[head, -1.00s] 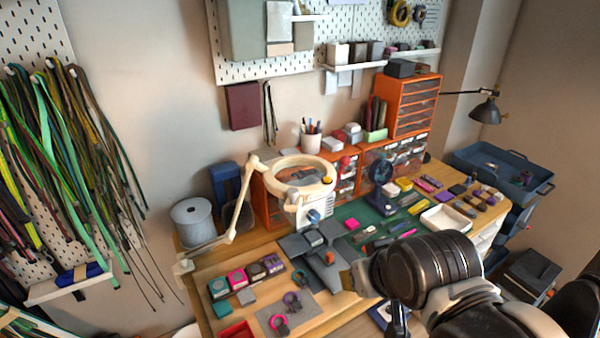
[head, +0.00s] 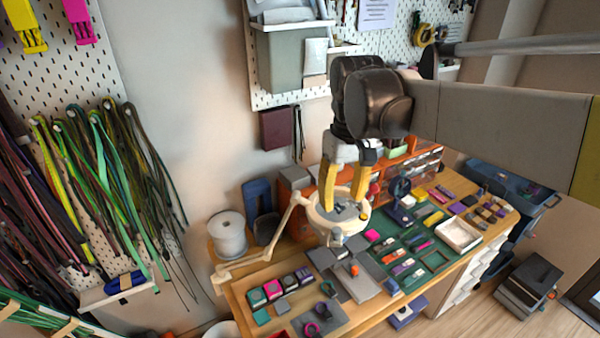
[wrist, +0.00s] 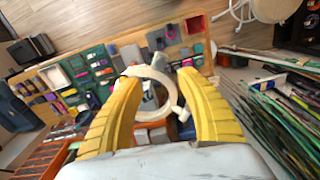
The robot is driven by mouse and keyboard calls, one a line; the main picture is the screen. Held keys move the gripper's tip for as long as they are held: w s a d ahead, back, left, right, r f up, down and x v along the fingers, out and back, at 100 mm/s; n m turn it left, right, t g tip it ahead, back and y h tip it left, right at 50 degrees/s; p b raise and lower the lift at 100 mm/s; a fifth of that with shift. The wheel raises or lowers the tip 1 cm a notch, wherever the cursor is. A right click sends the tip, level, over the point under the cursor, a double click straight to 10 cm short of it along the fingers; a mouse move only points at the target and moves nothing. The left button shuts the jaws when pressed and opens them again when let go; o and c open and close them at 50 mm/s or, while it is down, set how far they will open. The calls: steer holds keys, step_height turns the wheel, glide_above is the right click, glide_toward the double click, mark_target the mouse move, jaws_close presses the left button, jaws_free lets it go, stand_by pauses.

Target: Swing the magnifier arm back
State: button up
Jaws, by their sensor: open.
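The magnifier lamp has a cream ring head (head: 316,216) over the middle of the bench, on a jointed cream arm (head: 291,217) that reaches to a mount at the bench's left end. My gripper (head: 343,203) is open, pointing down with its two yellow fingers at the ring. In the wrist view the ring (wrist: 172,92) shows between the spread fingers (wrist: 159,75). I cannot tell whether a finger touches it. The fingers hide part of the ring's far side in the head view.
A white spool (head: 228,236) stands behind the magnifier arm at left. Small boxes (head: 273,289), a grey block fixture (head: 355,280) and a pale tray (head: 459,235) lie on the bench. Orange drawers stand behind my gripper. Cords (head: 130,170) hang on the left wall.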

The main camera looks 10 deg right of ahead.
mark_target(337, 229)
steer(key=f, duration=0.3)
steer(key=f+b, duration=0.1)
steer(key=f, duration=0.3)
steer(key=f+b, duration=0.1)
steer(key=f, duration=0.2)
steer(key=shift+w+f, duration=0.15)
steer(key=shift+w, duration=0.15)
jaws_close()
steer(key=w+d+n, duration=0.1)
steer(key=w+d, duration=0.1)
steer(key=w, duration=0.3)
steer(key=w+d+n, duration=0.2)
steer(key=w, duration=0.4)
steer(key=w+d+n, duration=0.2)
steer(key=w+d, duration=0.1)
steer(key=w, duration=0.3)
steer(key=shift+w, duration=0.2)
